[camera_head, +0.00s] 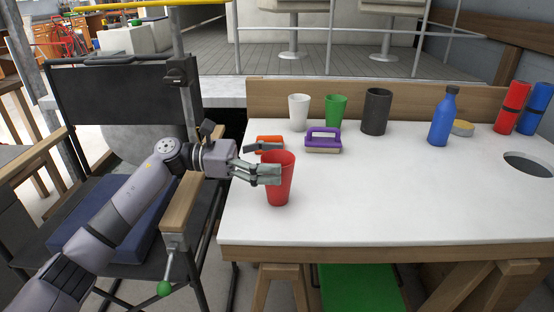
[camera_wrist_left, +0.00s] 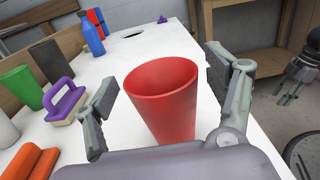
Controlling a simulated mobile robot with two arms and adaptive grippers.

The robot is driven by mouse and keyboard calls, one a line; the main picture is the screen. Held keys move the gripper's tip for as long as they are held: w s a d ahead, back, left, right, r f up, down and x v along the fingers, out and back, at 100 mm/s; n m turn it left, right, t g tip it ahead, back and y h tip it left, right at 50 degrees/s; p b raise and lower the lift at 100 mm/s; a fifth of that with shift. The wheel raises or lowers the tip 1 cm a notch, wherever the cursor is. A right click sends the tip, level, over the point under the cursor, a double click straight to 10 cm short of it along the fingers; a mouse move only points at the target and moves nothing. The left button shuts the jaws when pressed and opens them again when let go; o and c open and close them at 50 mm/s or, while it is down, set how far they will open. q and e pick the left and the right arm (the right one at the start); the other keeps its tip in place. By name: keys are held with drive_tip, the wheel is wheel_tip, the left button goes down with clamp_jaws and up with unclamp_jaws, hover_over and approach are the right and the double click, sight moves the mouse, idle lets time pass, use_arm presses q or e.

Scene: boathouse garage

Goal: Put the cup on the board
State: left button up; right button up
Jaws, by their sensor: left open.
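A red cup (camera_head: 280,190) stands upright near the front left of the white tabletop. My left gripper (camera_head: 268,163) is open at the cup, reaching in from the left. In the left wrist view, the red cup (camera_wrist_left: 163,100) stands between the spread fingers of my left gripper (camera_wrist_left: 170,95), with a gap visible on each side. A white cup (camera_head: 299,112) and a green cup (camera_head: 335,108) stand at the back of the table. I cannot tell which thing is the board. A dark mechanical part, possibly my right gripper (camera_wrist_left: 300,72), shows at the wrist view's right edge.
A blue bottle (camera_head: 443,118) stands farther right. The table's middle is clear. A chair (camera_head: 130,110) stands left. A green surface (camera_head: 362,290) shows below.

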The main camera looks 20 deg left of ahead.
use_arm(q)
drive_tip(key=v, duration=1.1)
drive_tip(key=shift+c, duration=0.2)
clamp_jaws()
idle(0.7)
idle(1.2)
drive_tip(key=shift+s+f, duration=0.1)
